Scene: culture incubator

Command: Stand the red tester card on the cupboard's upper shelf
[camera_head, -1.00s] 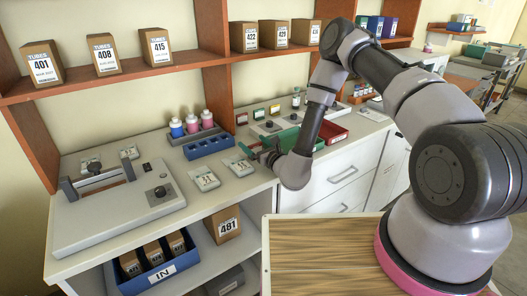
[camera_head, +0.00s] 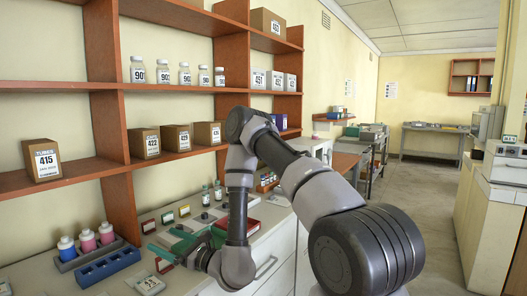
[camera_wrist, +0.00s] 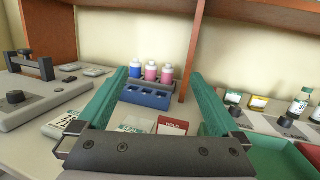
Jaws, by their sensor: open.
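A red card marked HOLD (camera_wrist: 172,127) shows in the wrist view ahead of my gripper (camera_wrist: 158,90), between its two teal fingers. The fingers are spread and hold nothing. In the head view my gripper (camera_head: 172,250) is low over the counter, with a bit of red (camera_head: 165,263) by its fingers. A separate small red-framed card (camera_head: 148,226) stands at the back of the counter; I cannot tell which is the tester card. Orange-brown shelving (camera_head: 110,88) rises behind, its upper shelf carrying several bottles. I cannot tell whether this is the cupboard named.
A blue rack (camera_head: 108,267) stands left of my gripper, with capped bottles (camera_head: 88,240) behind it. A green tray (camera_wrist: 265,155) lies right of my gripper. Numbered boxes (camera_head: 42,160) stand on the lower shelf. The aisle floor (camera_head: 425,210) at right is clear.

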